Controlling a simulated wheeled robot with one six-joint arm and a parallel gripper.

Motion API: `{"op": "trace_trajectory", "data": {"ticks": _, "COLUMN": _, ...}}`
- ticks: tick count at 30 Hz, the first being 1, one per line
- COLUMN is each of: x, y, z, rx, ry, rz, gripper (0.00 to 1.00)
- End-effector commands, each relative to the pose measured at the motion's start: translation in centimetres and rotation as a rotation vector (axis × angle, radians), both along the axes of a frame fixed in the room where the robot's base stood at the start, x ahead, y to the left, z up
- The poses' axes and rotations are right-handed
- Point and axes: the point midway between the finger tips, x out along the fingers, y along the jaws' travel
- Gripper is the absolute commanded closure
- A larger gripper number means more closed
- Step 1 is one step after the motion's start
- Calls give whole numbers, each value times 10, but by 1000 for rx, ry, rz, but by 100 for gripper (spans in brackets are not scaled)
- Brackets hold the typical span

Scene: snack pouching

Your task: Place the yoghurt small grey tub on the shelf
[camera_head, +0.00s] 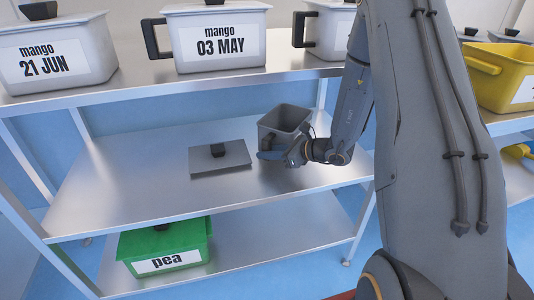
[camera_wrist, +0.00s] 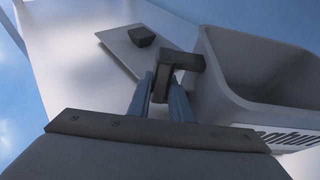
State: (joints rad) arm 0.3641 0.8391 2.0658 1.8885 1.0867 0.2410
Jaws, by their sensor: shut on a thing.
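The small grey yoghurt tub (camera_head: 285,120) is at the middle level of the metal shelf (camera_head: 120,185), open at the top, right of its lid. In the wrist view the tub (camera_wrist: 265,70) fills the right side, with part of a label reading "ghur" on its near wall. My gripper (camera_head: 270,154) is at the tub's near left side. In the wrist view my gripper (camera_wrist: 168,90) is shut on the tub's dark side handle (camera_wrist: 178,60). The flat grey lid (camera_head: 221,159) with a black knob lies on the shelf; it also shows in the wrist view (camera_wrist: 125,40). Contact under the tub is hidden.
Large white mango pots (camera_head: 215,40) stand on the top level. A green pea tub (camera_head: 165,246) is on the bottom level. A yellow tub (camera_head: 500,75) stands on another shelf at right. The middle level is bare left of the lid.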

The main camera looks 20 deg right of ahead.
Motion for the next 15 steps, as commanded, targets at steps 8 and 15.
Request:
{"op": "trace_trajectory", "data": {"ticks": 8, "x": 0, "y": 0, "z": -3, "rx": 0, "ry": 1, "rz": 0, "gripper": 71}}
{"op": "trace_trajectory", "data": {"ticks": 15, "x": 0, "y": 0, "z": -3, "rx": 0, "ry": 1, "rz": 0, "gripper": 63}}
